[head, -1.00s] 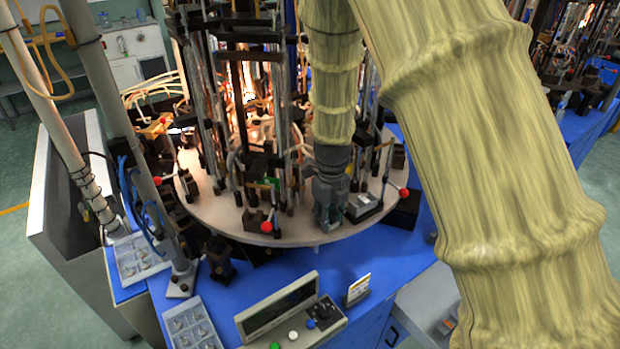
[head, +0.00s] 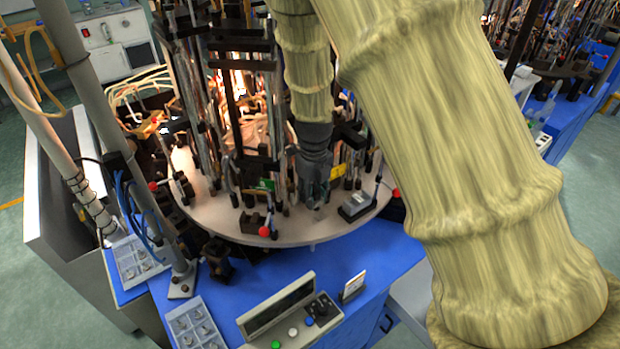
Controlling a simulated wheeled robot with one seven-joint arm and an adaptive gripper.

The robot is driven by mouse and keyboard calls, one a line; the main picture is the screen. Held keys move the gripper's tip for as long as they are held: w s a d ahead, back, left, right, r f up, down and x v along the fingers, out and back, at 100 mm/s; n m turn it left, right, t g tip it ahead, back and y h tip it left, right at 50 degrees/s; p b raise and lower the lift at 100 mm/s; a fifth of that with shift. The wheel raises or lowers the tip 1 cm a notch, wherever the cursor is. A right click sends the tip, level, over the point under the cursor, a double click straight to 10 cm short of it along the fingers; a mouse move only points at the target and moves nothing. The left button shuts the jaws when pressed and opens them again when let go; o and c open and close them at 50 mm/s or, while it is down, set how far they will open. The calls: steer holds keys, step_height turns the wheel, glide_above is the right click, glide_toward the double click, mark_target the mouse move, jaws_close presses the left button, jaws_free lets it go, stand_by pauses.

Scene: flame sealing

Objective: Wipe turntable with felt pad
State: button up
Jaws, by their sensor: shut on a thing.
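The turntable (head: 235,228) is a round, pale grey-beige disc on a blue bench, crowded with upright rods and dark fixtures. My gripper (head: 313,202) points down over its front part, just left of a small grey box (head: 356,206). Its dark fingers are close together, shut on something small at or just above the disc. I take this for the felt pad, but it is too small and hidden by the fingers to make out. I cannot tell whether it touches the surface.
Red-ball levers (head: 264,231) stand at the rim. A control box (head: 285,315) with buttons and a small card stand (head: 353,287) are in front. Trays of small parts (head: 195,325) lie at left. Glowing flames (head: 240,95) show among the rods behind.

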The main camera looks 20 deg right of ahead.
mark_target(314, 188)
steer(key=shift+w+d+r+p, duration=0.1)
steer(key=shift+w+r+p, duration=0.1)
steer(key=shift+r+p, duration=0.55)
steer(key=shift+s+r+p, duration=0.2)
steer(key=shift+r+p, duration=0.45)
steer(key=shift+r, duration=0.4)
steer(key=shift+w+f, duration=0.1)
